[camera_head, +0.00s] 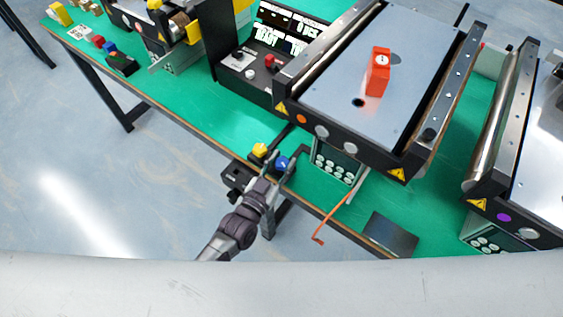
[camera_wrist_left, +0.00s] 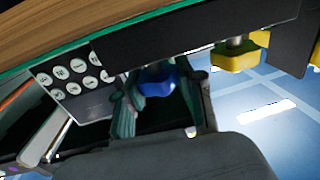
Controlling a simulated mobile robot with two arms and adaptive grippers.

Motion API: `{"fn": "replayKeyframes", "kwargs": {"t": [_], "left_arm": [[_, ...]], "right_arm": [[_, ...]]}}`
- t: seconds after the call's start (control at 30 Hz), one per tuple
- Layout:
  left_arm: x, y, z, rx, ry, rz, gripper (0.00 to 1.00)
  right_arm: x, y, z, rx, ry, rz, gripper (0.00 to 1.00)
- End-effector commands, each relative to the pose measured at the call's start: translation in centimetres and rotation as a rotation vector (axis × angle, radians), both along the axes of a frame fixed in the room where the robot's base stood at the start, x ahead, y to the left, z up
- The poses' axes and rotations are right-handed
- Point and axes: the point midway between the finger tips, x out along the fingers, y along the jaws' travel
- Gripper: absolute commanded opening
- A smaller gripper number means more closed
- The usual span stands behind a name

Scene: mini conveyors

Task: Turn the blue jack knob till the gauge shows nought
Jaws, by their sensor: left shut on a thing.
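The blue jack knob (camera_head: 282,163) is at the front edge of the green bench, below the plate-topped conveyor. It also shows in the left wrist view (camera_wrist_left: 158,82). My left gripper (camera_head: 281,161) reaches it from the front and is shut on it, with one finger on each side. In the left wrist view the fingers (camera_wrist_left: 160,100) flank the knob. An orange block with a small round white dial (camera_head: 379,80), which looks like the gauge, stands upright on the conveyor's grey plate (camera_head: 335,65). My right gripper is not in view.
A yellow knob (camera_head: 260,150) sits just left of the blue one and also shows in the left wrist view (camera_wrist_left: 240,57). A button panel (camera_head: 335,162) and an orange hooked rod (camera_head: 330,222) are to the right. A black control box (camera_head: 250,72) stands behind.

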Motion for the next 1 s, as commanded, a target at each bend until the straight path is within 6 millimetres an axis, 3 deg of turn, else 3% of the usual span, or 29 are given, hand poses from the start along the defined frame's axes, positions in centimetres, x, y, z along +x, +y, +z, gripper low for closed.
{"fn": "replayKeyframes", "kwargs": {"t": [0.3, 0.33, 0.47, 0.8, 1.0], "left_arm": [[0.0, 0.1, 0.0, 0.0, 0.002, -0.012, 0.03], [0.0, 0.1, 0.0, 0.0, 0.002, -0.012, 0.41], [0.0, 0.1, 0.0, 0.0, 0.002, -0.012, 0.63], [-0.2, 0.2, -0.1, 0.0, 0.002, -0.012, 0.64], [-2.5, 1.5, -0.1, 0.0, 0.006, -0.012, 0.64]], "right_arm": [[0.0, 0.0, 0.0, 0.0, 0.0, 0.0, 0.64], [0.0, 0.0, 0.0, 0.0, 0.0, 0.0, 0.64], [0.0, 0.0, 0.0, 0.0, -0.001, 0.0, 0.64], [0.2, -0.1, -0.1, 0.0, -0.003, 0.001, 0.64], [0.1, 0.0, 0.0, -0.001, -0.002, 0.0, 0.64]]}}
